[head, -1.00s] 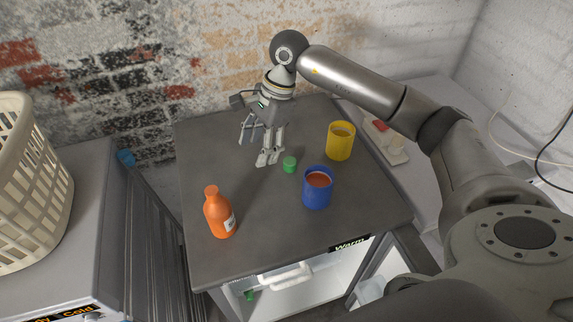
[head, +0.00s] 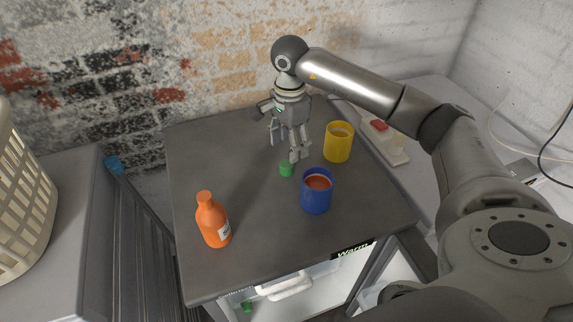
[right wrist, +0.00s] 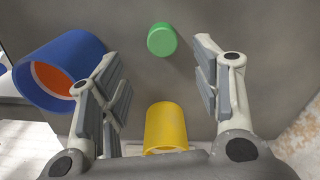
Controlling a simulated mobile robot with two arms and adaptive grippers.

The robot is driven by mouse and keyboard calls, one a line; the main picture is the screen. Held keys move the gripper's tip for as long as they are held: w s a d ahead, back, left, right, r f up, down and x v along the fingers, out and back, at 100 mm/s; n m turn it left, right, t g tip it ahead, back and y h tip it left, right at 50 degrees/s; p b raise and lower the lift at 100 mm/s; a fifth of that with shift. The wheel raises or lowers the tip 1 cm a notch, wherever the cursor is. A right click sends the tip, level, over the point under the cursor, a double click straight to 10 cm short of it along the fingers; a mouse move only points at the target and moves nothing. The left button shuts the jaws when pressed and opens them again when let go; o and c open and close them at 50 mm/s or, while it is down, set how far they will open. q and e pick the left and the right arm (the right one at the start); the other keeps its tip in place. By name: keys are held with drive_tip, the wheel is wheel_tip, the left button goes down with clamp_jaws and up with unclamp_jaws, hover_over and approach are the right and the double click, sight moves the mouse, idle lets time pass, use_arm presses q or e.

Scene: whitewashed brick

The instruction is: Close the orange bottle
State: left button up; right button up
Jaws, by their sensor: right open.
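The orange bottle (head: 213,221) stands upright at the front left of the dark grey table top, with a white label on its side. A small green cap (head: 287,169) sits near the middle of the table; it also shows in the right wrist view (right wrist: 162,39), ahead of the fingers. My right gripper (head: 299,156) is above the table just behind the cap, pointing down. Its fingers are apart in the right wrist view (right wrist: 160,85), with nothing held between them. My left gripper is not in view.
A blue cup (head: 316,196) with reddish-brown contents stands right of the cap. A yellow cup (head: 338,142) stands behind it. A cream basket (head: 22,205) stands on the left cabinet. The table's left and back areas are clear.

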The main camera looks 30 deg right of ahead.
sight(287, 163)
drive_tip(key=shift+f, duration=1.1)
drive_tip(key=f+p, duration=0.1)
drive_tip(key=f, duration=0.3)
drive_tip(key=shift+w+a+f+p, duration=0.1)
drive_tip(key=shift+w+a+p, duration=0.1)
drive_tip(key=shift+p, duration=0.2)
drive_tip(key=shift+f, duration=0.5)
drive_tip(key=shift+c, duration=0.5)
drive_tip(key=c, duration=0.7)
